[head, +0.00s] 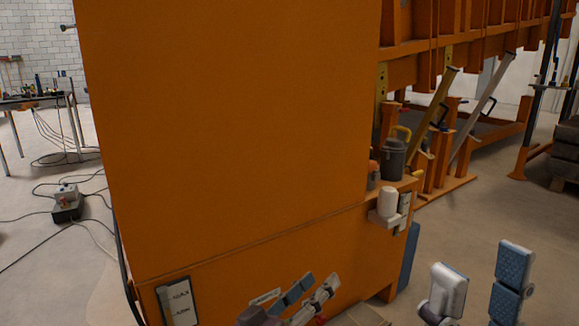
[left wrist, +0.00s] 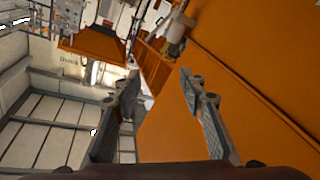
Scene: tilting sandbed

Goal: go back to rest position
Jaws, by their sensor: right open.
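My left gripper (head: 311,287) is at the bottom middle of the head view, in front of the lower part of the large orange cabinet (head: 240,120). Its two fingers also show in the left wrist view (left wrist: 155,100), spread apart with nothing between them. The orange cabinet fills the right of that view behind the fingers. My right gripper (head: 480,270) is at the bottom right of the head view. Its two padded fingers stand wide apart and empty over the floor. Most of both arms is out of the head view.
An orange frame with slanted struts (head: 435,110) stands behind. A table (head: 40,102) and floor cables are at left. Floor near my right gripper is clear.

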